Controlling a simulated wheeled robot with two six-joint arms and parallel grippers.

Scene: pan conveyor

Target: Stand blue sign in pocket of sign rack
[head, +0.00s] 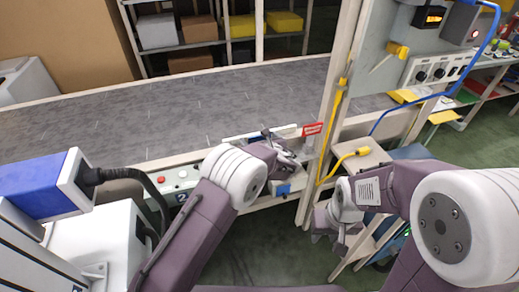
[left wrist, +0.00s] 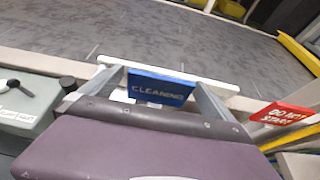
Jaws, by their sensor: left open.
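The blue sign (left wrist: 160,88), lettered "CLEANING", stands between the two fingers of my left gripper (left wrist: 152,80) in the left wrist view. The fingers are spread, one at each side of the sign. A long white rail (left wrist: 212,84), seemingly part of the sign rack, runs just behind the sign; whether the sign sits in a pocket is hidden.
A red sign (head: 312,129), lettered "DO NOT START" in the left wrist view (left wrist: 280,115), stands right of my left gripper. The grey conveyor belt (head: 170,115) is empty. A post with yellow cable (head: 325,140) and a button box (head: 175,180) are close by.

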